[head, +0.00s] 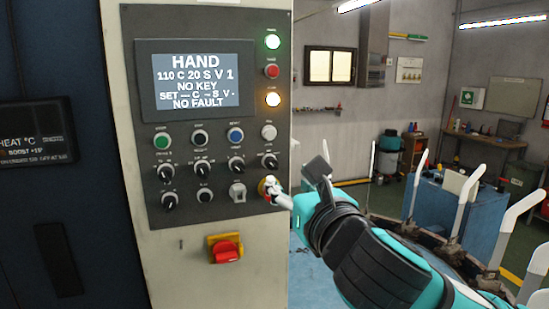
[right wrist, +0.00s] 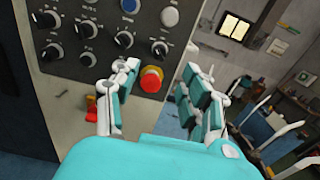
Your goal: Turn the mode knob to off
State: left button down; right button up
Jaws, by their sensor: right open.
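The control panel (head: 220,120) carries several black rotary knobs with white pointers. One is the second knob in the upper knob row (head: 202,168), with small labels above it. The labels are too small to tell which knob is the mode knob. The display (head: 197,80) reads HAND, NO KEY and NO FAULT. My right gripper (head: 297,178) is at the panel's lower right edge, beside the red emergency button. In the right wrist view its fingers (right wrist: 158,82) are apart and empty, with the red button (right wrist: 151,79) showing between them. My left gripper is not in view.
A red switch on a yellow plate (head: 225,249) sits below the panel. A key switch (head: 237,192) is left of the red button. Green and amber lamps are lit at the panel's upper right. A blue cart (head: 455,208) and white curved posts stand at the right.

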aim_at(274, 165)
jog(key=p+x, duration=0.2)
jog(key=x, duration=0.6)
jog(key=shift+w+a, duration=0.25)
jog(key=shift+w, duration=0.35)
grip_shut()
